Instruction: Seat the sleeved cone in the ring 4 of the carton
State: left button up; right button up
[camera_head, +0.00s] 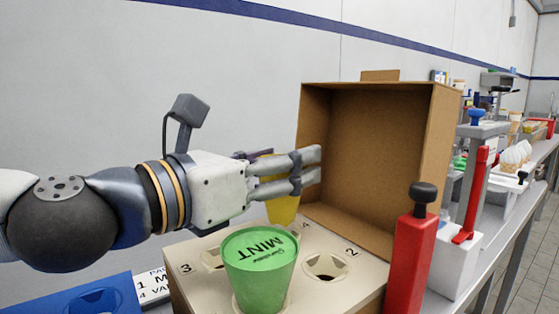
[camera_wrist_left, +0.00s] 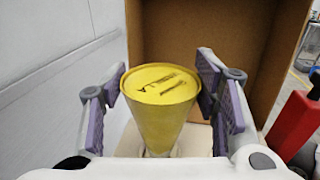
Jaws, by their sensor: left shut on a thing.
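The yellow sleeved cone (camera_head: 284,209) is upright between the fingers of my left gripper (camera_head: 300,168), which is shut on it. In the left wrist view the yellow lid and sleeve (camera_wrist_left: 162,112) show between the purple pads of the gripper (camera_wrist_left: 163,92). The carton (camera_head: 365,150) has a tan deck with numbered rings (camera_head: 350,295). The cone is over the rear of the deck, close to the number 4. Ring 4 itself and the cone's lower end are hidden, so I cannot tell whether the tip is inside the ring. My right gripper is out of view.
A green MINT cone (camera_head: 260,266) stands in the front of the deck. Ring 2 (camera_head: 325,267) is empty; ring 3 (camera_head: 212,258) is partly hidden. The carton's brown back wall rises behind. A red post with a black knob (camera_head: 412,255) stands at the right.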

pick_arm(q)
jog(key=shift+f+b, duration=0.45)
jog(key=shift+f, duration=0.4)
jog(key=o, duration=1.3)
jog(key=v, duration=0.7)
jog(key=shift+w, duration=0.1)
jog(key=shift+s+a, duration=0.25)
jog(key=shift+s, duration=0.1)
